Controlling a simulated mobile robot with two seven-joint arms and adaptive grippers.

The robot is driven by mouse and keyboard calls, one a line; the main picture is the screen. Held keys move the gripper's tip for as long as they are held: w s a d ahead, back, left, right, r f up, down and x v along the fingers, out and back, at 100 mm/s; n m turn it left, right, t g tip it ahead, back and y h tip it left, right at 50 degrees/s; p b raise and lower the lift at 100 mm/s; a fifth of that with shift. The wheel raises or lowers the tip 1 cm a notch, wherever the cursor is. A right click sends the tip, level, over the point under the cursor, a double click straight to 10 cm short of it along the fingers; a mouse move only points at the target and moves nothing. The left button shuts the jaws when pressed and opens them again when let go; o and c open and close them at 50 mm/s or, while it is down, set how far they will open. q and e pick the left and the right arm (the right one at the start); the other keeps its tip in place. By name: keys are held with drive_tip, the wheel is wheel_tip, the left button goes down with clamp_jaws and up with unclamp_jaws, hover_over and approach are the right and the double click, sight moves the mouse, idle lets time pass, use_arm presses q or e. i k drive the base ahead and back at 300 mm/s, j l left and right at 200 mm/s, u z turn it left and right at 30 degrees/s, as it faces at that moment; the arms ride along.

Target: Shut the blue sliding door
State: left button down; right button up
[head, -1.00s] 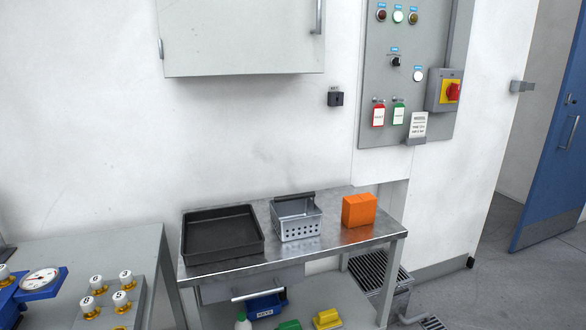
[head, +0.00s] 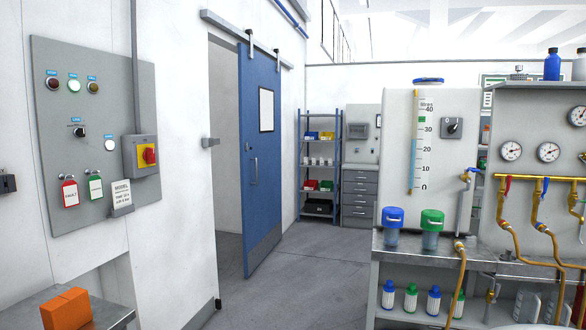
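The blue sliding door (head: 259,195) hangs by two hangers from a grey overhead rail (head: 240,35) on the white wall. It stands to the right of the doorway (head: 226,140), and a wide gap shows on its left. It has a vertical pull handle (head: 254,169) near its left edge and a small white panel (head: 266,110) higher up. Neither of my grippers is in view.
A control panel (head: 55,140) is on the left wall, above a metal table with an orange block (head: 67,309). Blue shelving (head: 336,150) stands beyond the door. A steel bench (head: 400,254) with a gauge board is on the right. The floor (head: 310,270) before the door is clear.

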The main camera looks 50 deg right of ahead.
sight(259, 76)
drive_tip(key=z, duration=1.35)
drive_tip(key=i+l+z, duration=0.1)
drive_tip(key=i+z, duration=0.35)
drive_tip(key=i, duration=0.9)
drive_tip(key=i+u, duration=0.3)
drive_tip(key=i, duration=0.4)
drive_tip(key=i+l+u, duration=0.1)
drive_tip(key=i+u, duration=0.2)
drive_tip(key=i, duration=1.05)
drive_tip(key=i+j, duration=0.15)
drive_tip(key=i, duration=0.6)
drive_tip(key=i+z, duration=0.45)
drive_tip(key=i, duration=0.15)
drive_tip(key=i+j+z, duration=0.1)
drive_tip(key=i+z, duration=0.3)
drive_tip(key=i, duration=0.2)
drive_tip(key=i+z, duration=0.15)
drive_tip(key=i, duration=1.3)
drive_tip(key=i+l+u, duration=0.1)
drive_tip(key=i, duration=1.35)
